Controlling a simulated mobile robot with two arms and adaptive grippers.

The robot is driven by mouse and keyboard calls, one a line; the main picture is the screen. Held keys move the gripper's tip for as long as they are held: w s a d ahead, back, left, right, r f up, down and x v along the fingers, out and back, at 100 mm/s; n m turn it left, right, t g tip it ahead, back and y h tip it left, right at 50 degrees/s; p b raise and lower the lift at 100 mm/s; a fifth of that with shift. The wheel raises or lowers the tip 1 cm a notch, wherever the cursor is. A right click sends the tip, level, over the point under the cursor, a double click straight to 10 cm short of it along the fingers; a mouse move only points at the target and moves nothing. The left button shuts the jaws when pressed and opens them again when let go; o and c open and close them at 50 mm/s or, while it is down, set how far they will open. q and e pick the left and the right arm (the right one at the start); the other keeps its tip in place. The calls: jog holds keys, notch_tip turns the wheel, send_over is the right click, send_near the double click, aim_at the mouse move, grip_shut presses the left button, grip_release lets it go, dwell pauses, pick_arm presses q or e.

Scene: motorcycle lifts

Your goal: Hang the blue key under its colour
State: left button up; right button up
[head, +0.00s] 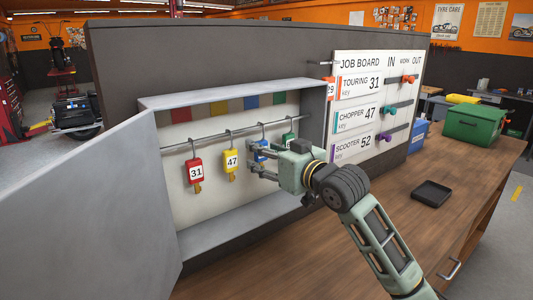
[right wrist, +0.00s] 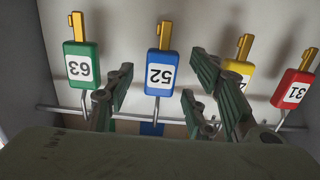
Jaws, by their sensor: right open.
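The blue key (right wrist: 159,73), tagged 52, hangs from a hook on the cabinet's rail (head: 215,136). In the head view the blue key (head: 262,149) is partly hidden by my right gripper (head: 254,160). That gripper is open; in the right wrist view its two fingers (right wrist: 160,90) stand apart, one on each side of the blue key. Red key 31 (head: 195,171), yellow key 47 (head: 231,161) and the green key (right wrist: 80,65), tagged 63, hang on the same rail. A blue colour patch (head: 250,102) is on the cabinet back, above the rail. My left gripper is not in view.
The grey cabinet (head: 235,93) has its door (head: 90,200) swung open at left. A job board (head: 372,75) with tags and coloured knobs stands to its right. A black tray (head: 431,194) and a green toolbox (head: 475,124) are on the wooden bench.

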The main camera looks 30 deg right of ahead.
jog(key=s+d, duration=0.1)
jog(key=s, duration=1.1)
jog(key=shift+d+r, duration=0.35)
jog(key=shift+r, duration=0.05)
